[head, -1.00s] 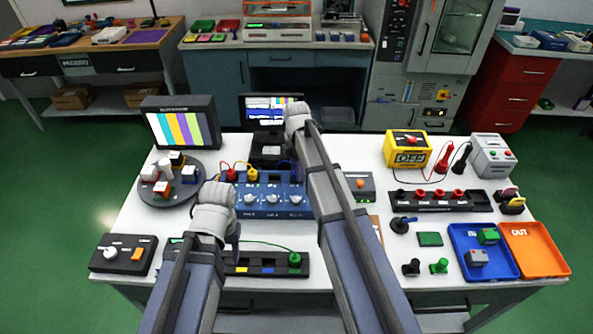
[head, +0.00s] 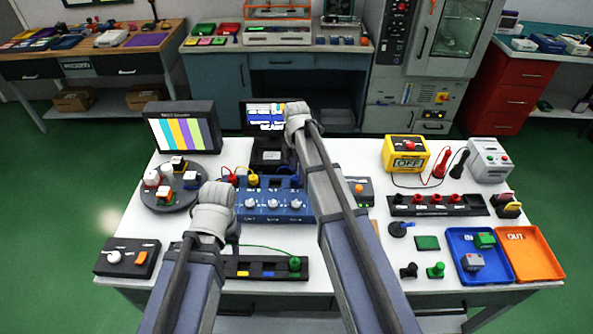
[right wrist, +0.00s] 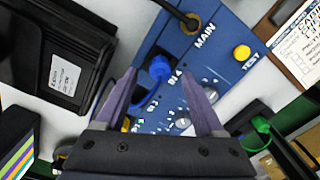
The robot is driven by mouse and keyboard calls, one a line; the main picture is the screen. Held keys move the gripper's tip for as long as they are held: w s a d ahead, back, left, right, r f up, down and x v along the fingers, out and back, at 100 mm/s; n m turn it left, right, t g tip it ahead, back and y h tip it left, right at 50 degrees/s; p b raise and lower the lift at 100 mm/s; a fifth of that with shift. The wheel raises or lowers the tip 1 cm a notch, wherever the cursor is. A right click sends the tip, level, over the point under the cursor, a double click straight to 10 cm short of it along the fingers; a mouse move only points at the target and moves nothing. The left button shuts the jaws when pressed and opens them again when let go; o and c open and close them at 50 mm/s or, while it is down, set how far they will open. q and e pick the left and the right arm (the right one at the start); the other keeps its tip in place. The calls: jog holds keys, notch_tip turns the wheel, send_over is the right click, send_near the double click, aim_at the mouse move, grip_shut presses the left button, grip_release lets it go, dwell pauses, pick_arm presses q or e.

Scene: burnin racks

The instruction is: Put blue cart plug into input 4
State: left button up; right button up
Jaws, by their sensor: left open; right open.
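The blue plug (right wrist: 158,68) stands at the end of the blue switch box (right wrist: 215,45), beside the label IN 4, in the right wrist view. It appears seated there, though its lower end is hidden. My right gripper (right wrist: 160,78) is open, with one finger on each side of the plug and white gaps beside it. In the head view the blue plug (head: 294,181) shows just left of my right arm. The yellow plug (head: 253,181) and red plug (head: 231,179) stand further left along the box. My left gripper (head: 235,240) is open over the front plug rail, fingers mostly hidden.
The front rail (head: 265,268) holds a green plug (head: 294,264) with a green cord. A black device (head: 271,157) stands behind the blue box. A monitor (head: 181,128) and a round turntable (head: 173,198) stand at the left. Trays and a yellow meter (head: 405,154) are at the right.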

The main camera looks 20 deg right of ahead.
notch_tip(320, 180, up, 6)
jog(key=p, duration=0.4)
jog(key=shift+f, duration=0.25)
jog(key=shift+f, duration=0.1)
jog(key=s+a+m, duration=0.6)
jog(key=s+m, duration=0.2)
jog(key=s, duration=0.4)
jog(key=s+a+m+h, duration=0.1)
jog(key=s+a+m, duration=0.6)
jog(key=s, duration=0.5)
jog(key=shift+a+m, duration=0.15)
jog(key=shift+m, duration=0.55)
